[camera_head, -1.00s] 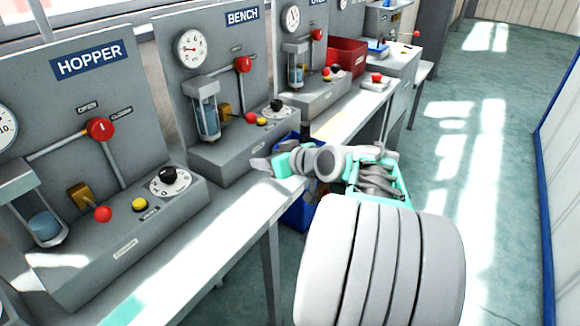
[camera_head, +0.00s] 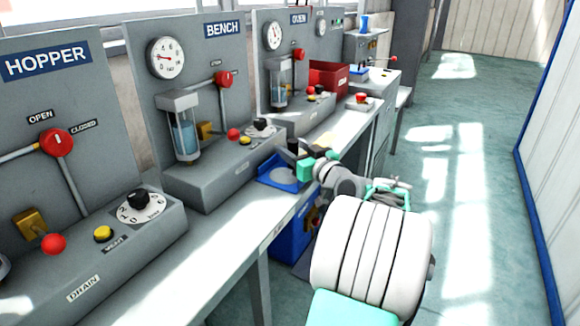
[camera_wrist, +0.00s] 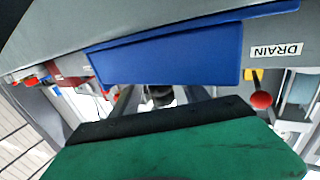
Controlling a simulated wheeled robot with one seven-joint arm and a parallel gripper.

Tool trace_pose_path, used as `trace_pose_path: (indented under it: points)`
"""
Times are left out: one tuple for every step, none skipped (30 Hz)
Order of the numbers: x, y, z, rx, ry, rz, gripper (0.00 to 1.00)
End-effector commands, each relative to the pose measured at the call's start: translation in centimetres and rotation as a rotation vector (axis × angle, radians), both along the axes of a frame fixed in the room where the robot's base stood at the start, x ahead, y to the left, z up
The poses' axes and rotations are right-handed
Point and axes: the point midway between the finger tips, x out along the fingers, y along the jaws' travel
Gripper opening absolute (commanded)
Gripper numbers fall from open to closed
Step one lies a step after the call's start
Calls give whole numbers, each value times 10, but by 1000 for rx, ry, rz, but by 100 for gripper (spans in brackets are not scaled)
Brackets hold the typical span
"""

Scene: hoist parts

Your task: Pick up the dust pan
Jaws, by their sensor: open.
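A blue, shallow, tray-like piece that looks like the dust pan (camera_head: 280,178) lies on the bench top in front of the BENCH panel. In the wrist view a broad blue surface (camera_wrist: 170,55), apparently the same pan, spans the picture ahead of the fingers. My gripper (camera_head: 289,152) is just above and beside the pan's far side in the head view. In the wrist view my gripper (camera_wrist: 160,98) is open, with a dark piece showing between its fingers. I cannot tell whether that piece is the pan's handle. Contact is not clear.
A blue bin (camera_head: 290,240) stands below the bench edge. The BENCH console (camera_head: 215,175) with levers and knobs rises close behind the pan. A red box (camera_head: 328,78) sits farther along. The bench top (camera_head: 190,265) toward the front is clear.

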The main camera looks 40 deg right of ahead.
Motion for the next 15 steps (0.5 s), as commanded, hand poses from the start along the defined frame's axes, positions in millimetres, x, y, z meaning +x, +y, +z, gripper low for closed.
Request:
trace_pose_path:
  points:
    - [0, 0, 0, 0, 0, 1, 53]
    - [0, 0, 0, 0, 0, 1, 51]
    - [0, 1, 0, 0, 0, 2, 48]
    - [1, 1, 0, 0, 0, 2, 46]
    - [1, 1, 0, 0, 0, 2, 43]
    - [1, 1, 0, 0, 0, 3, 40]
    - [1, 1, 0, 0, 1, 3, 38]
    - [0, 1, 0, 0, 1, 3, 35]
    - [0, 1, 0, 0, 1, 3, 32]
    - [0, 1, 0, 0, 1, 3, 29]
    - [0, 1, 0, 0, 1, 3, 27]
    - [0, 1, 0, 0, 1, 3, 24]
    - [0, 1, 0, 0, 1, 3, 21]
    - [0, 1, 0, 0, 1, 3, 19]
    - [0, 1, 0, 0, 1, 3, 15]
